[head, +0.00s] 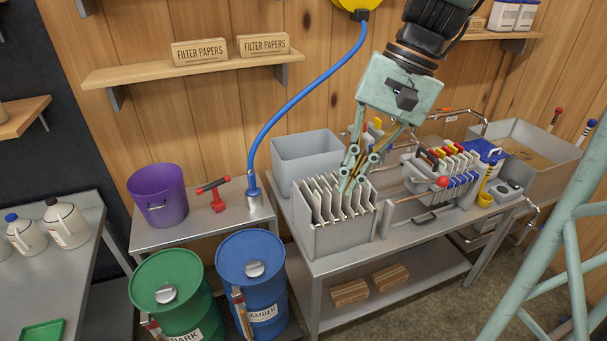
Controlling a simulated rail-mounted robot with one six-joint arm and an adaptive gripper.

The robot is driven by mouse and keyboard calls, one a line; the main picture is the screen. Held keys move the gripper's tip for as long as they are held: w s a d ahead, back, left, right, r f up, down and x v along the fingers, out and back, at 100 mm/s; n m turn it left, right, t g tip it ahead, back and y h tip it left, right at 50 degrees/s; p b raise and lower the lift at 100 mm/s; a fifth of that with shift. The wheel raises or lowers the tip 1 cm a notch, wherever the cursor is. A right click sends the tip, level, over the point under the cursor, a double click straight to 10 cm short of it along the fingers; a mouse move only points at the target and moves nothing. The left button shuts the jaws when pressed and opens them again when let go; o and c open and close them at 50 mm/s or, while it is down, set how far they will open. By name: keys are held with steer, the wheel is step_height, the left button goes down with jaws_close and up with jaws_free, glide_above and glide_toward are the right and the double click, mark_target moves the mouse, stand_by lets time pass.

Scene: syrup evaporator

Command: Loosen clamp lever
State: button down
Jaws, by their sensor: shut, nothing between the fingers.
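My gripper (347,187) points down at the open grey bin (337,238) of upright pale plates. Its fingertips are together and empty, in front of or over the plates; I cannot tell whether they touch. A filter press (422,178) stands to the right on the steel bench, with a row of plates with red, yellow and blue tabs. A red ball knob (442,182) at the near left end of the press looks like the end of the clamp lever. The knob is apart from my gripper, to its right. The lever's arm is too small to make out clearly.
A grey tub (306,158) sits behind the bin. A blue hose (290,108) hangs at left. A purple bucket (158,194) and red-handled tool (215,194) stand on the side table.

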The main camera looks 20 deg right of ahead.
steer(key=w+d+f+m+t+y, duration=0.25)
steer(key=d+f+m+t, duration=0.4)
steer(key=d, duration=0.65)
steer(key=w+d+f+m+t+y, duration=0.2)
steer(key=w+d+f+m+t, duration=0.1)
steer(key=d+f+m, duration=0.8)
steer(key=s+d+f+m+t+h, duration=0.2)
steer(key=s+d+m, duration=0.1)
steer(key=d, duration=0.5)
steer(key=s+d+f+m+t+h, duration=0.1)
steer(key=s+d+f+m+h, duration=0.2)
steer(key=s+d, duration=0.2)
steer(key=s+d+f+m+t+h+b, duration=0.1)
steer(key=s+d+f+m+t+h, duration=0.1)
steer(key=d, duration=0.9)
steer(key=shift+s+d+f+m+t, duration=0.35)
steer(key=shift+s+f+m, duration=0.3)
steer(key=shift+s, duration=0.25)
steer(key=shift+w+a, duration=0.1)
steer(key=shift+w, duration=0.1)
steer(key=r+x, duration=0.2)
steer(key=x, duration=1)
steer(key=shift+w+r+b, duration=0.2)
steer(key=shift+w+b, duration=0.25)
steer(key=shift+w, duration=0.1)
